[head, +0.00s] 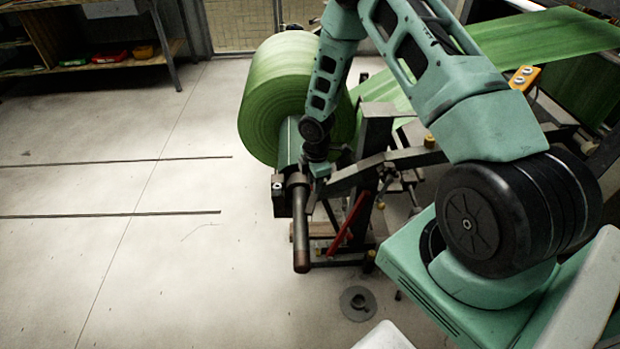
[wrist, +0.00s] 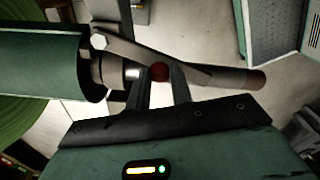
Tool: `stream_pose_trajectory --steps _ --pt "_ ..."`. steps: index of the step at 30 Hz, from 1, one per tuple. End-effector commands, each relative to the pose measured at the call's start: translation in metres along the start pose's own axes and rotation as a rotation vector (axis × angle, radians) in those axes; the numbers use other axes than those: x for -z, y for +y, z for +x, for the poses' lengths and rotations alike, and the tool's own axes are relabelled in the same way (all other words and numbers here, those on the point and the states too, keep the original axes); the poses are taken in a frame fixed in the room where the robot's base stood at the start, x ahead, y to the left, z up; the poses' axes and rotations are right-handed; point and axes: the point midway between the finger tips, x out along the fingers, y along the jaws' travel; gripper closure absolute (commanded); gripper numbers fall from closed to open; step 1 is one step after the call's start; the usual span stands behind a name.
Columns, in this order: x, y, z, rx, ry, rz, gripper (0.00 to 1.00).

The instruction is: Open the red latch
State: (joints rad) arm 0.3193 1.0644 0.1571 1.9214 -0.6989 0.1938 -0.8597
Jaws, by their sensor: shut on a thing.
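The red latch shows in the wrist view as a dark red rounded knob (wrist: 160,71) between my fingertips. My gripper (wrist: 161,80) is shut on it, one finger on each side. The rest of the latch is hidden or too dark to make out. In the head view my gripper (head: 319,172) is at the near end of the green roll's shaft, beside a dark bar with a brown end (head: 301,235). The knob is hidden there by my arm.
The large green roll (head: 268,100) sits on a dark metal stand (head: 375,140), its green web running to the right. A red bar (head: 350,220) slants low on the stand. A round grey disc (head: 357,303) lies on the floor. The floor to the left is mostly clear.

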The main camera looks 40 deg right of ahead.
Motion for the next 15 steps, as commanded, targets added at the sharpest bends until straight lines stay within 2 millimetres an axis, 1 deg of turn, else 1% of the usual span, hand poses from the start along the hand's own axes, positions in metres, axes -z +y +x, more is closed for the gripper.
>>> stream_pose_trajectory --steps 6,15 --pt "-0.0056 -0.0043 -0.0009 -0.001 0.000 -0.077 1.00" --pt "-0.0080 -0.0056 -0.0002 -0.002 -0.001 -0.111 1.00"
